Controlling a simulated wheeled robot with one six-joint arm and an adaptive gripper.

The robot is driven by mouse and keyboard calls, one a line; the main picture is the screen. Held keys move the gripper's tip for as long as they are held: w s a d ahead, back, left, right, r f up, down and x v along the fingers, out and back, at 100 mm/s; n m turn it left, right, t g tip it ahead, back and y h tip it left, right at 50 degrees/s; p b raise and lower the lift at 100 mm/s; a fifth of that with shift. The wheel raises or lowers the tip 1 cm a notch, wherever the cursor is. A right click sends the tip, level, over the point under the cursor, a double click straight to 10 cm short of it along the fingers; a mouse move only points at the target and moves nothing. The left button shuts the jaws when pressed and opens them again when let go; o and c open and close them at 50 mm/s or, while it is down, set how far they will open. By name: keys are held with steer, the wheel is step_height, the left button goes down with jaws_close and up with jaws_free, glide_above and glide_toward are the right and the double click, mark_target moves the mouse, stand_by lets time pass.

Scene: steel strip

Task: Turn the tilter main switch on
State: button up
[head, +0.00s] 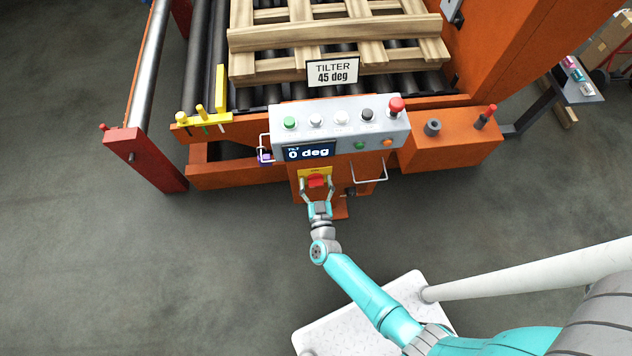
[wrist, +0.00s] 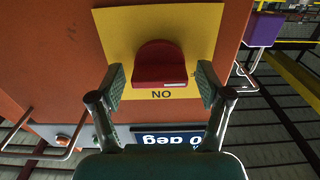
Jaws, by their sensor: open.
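The main switch is a red knob (head: 316,181) on a yellow plate (head: 314,171), on the orange post below the grey control box (head: 340,126). In the wrist view the red knob (wrist: 160,66) stands out from the yellow plate (wrist: 200,22), with the letters "ON" showing upside down. My gripper (head: 317,190) is open, with one finger on each side of the knob. In the wrist view a gap shows between the knob and each fingertip of my gripper (wrist: 160,84). The display (head: 308,152) reads "TILT 0 deg".
The control box carries several buttons and a red mushroom button (head: 396,105). A sign (head: 333,73) reads "TILTER 45 deg". A wooden pallet (head: 335,32) lies on the rollers behind. The floor (head: 120,260) at left is clear.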

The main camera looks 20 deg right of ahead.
steer(key=shift+c, duration=0.2)
steer(key=c, duration=1.1)
steer(key=shift+m, duration=0.4)
steer(key=m, duration=0.4)
steer(key=shift+d, duration=0.1)
steer(key=m, duration=0.4)
steer(key=shift+d+f+m, duration=0.1)
steer(key=shift+m, duration=0.2)
steer(key=m, duration=0.4)
steer(key=shift+d+f, duration=0.1)
steer(key=m, duration=0.4)
steer(key=shift+s+f, duration=0.1)
steer(key=shift+m, duration=0.4)
